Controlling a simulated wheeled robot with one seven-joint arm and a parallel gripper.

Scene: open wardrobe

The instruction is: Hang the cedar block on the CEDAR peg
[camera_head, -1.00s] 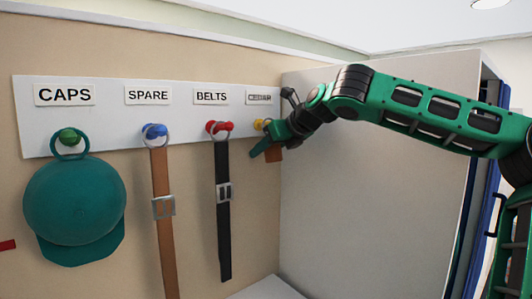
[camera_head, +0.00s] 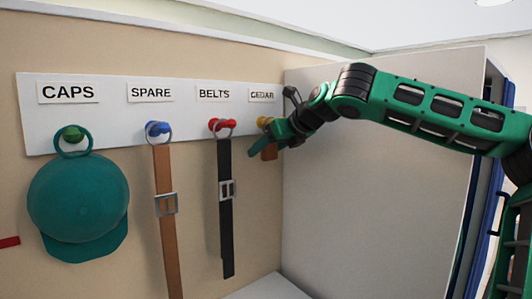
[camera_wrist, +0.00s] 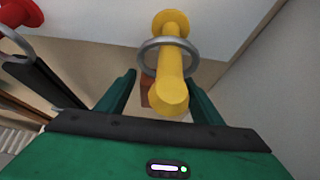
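The yellow CEDAR peg (camera_head: 264,122) sticks out under the CEDAR label (camera_head: 263,95) at the board's right end. In the wrist view, a grey ring (camera_wrist: 146,62) is around the yellow peg (camera_wrist: 171,75). The brown cedar block (camera_head: 270,152) shows below the peg beside my gripper (camera_head: 265,147). In the wrist view, the block (camera_wrist: 146,93) is mostly hidden behind the peg. My gripper's green fingers (camera_wrist: 161,84) stand apart, either side of the peg and block, with a visible gap beside the block. The block's far side is hidden.
A teal cap (camera_head: 78,210) hangs on the green peg. A brown belt (camera_head: 163,240) hangs on the blue peg, and a black belt (camera_head: 226,165) on the red peg (camera_head: 221,125), left of my gripper. The grey wardrobe side wall (camera_head: 375,210) is close at right.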

